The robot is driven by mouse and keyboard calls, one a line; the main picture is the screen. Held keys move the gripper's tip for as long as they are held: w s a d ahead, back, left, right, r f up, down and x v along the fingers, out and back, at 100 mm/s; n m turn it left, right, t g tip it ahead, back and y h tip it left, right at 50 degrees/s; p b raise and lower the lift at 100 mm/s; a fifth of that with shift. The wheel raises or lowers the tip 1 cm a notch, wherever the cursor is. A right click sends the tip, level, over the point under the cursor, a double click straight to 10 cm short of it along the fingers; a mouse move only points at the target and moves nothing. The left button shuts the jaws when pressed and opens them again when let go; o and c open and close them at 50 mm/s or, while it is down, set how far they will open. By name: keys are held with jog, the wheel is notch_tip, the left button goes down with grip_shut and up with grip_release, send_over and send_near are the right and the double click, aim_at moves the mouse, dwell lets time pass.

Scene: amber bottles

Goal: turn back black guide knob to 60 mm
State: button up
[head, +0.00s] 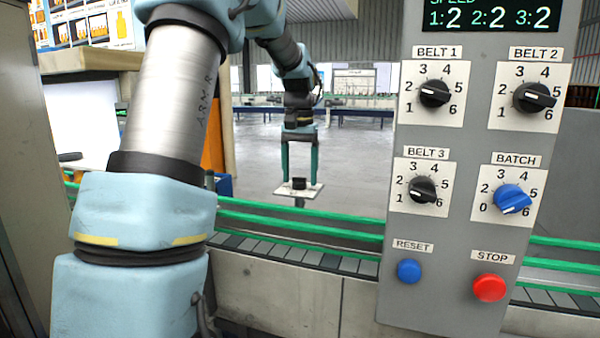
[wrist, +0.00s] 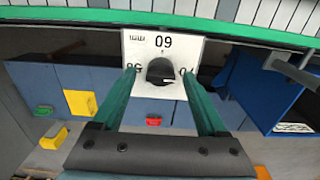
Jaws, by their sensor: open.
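The black guide knob (wrist: 160,72) sits on a white scale plate (wrist: 135,46). In the wrist view the plate's 60 mark reads upside down above the knob; the side labels are partly covered. The knob's white pointer line points right and slightly down, away from the 60 mark. My gripper (wrist: 158,75) is open, with a green finger on each side of the knob and a gap visible on both sides. In the head view the knob (head: 299,183) and plate (head: 284,190) show below my gripper (head: 300,176), which comes down from above.
Green conveyor rails (head: 255,217) run in front of the knob. A grey control panel (head: 395,250) with black knobs, a blue BATCH knob (head: 512,198) and a red STOP button (head: 489,287) stands at right. A blue bin (wrist: 262,90) shows in the wrist view.

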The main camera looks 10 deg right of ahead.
jog(key=shift+f, duration=0.15)
grip_shut()
dwell(0.6)
